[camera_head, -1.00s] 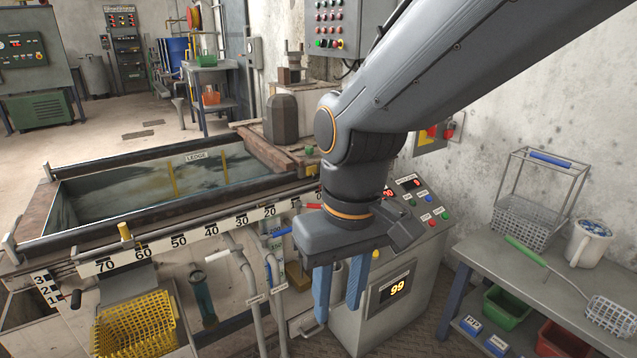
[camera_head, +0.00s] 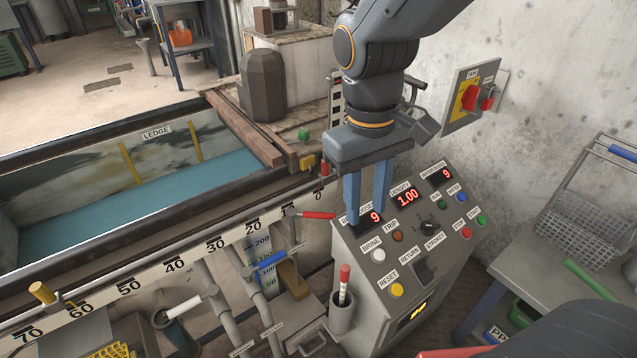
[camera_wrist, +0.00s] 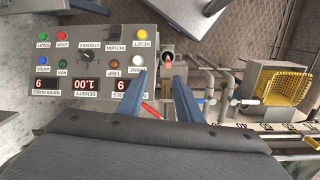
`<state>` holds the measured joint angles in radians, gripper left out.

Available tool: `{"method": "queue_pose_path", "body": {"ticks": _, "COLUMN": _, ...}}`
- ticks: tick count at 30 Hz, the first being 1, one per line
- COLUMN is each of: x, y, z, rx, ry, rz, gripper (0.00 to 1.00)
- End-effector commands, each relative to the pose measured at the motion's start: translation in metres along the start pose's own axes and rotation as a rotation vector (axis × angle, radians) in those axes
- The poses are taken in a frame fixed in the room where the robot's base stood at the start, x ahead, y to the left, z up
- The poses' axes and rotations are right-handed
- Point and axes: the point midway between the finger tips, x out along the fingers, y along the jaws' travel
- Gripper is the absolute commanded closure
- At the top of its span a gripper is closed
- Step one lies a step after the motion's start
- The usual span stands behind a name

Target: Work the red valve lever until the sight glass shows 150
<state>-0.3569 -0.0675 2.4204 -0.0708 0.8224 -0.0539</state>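The red valve lever (camera_head: 318,215) lies nearly level at the trough's front edge, left of the control panel. It also shows in the wrist view (camera_wrist: 150,108), between my fingers and below their tips in the picture. The sight glass scale (camera_head: 264,262), marked 200, 150, 100 and 50, stands below and left of the lever. A blue-handled lever partly covers the scale, and I cannot read its level. My gripper (camera_head: 366,217) is open and empty, right of the red lever, in front of the panel's upper left corner. In the wrist view its blue fingers (camera_wrist: 157,78) are apart.
The control panel (camera_head: 418,240) has buttons and red displays. A blue-handled lever (camera_head: 262,260) and a white-handled lever (camera_head: 184,307) are left of the red one. A cup (camera_head: 342,315) holds a red-capped marker. The trough (camera_head: 110,215) holds blue liquid. A bench stands right.

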Motion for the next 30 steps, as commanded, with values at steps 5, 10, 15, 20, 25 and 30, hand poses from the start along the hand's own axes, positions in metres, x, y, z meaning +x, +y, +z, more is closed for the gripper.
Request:
{"method": "queue_pose_path", "body": {"ticks": 5, "x": 0.000, "y": 0.005, "z": -0.048, "rx": -0.195, "ry": -0.053, "rz": 0.087, "gripper": 0.68}}
{"method": "queue_pose_path", "body": {"ticks": 10, "x": 0.015, "y": 0.004, "z": -0.094, "rx": -0.388, "ry": -0.095, "rz": 0.165, "gripper": 0.68}}
{"method": "queue_pose_path", "body": {"ticks": 15, "x": 0.041, "y": -0.003, "z": -0.136, "rx": -0.583, "ry": -0.138, "rz": 0.235, "gripper": 0.68}}
{"method": "queue_pose_path", "body": {"ticks": 20, "x": 0.071, "y": -0.014, "z": -0.168, "rx": -0.754, "ry": -0.172, "rz": 0.290, "gripper": 0.68}}
{"method": "queue_pose_path", "body": {"ticks": 25, "x": 0.097, "y": -0.024, "z": -0.188, "rx": -0.880, "ry": -0.195, "rz": 0.327, "gripper": 0.68}}
{"method": "queue_pose_path", "body": {"ticks": 30, "x": 0.110, "y": -0.028, "z": -0.195, "rx": -0.933, "ry": -0.204, "rz": 0.342, "gripper": 0.68}}
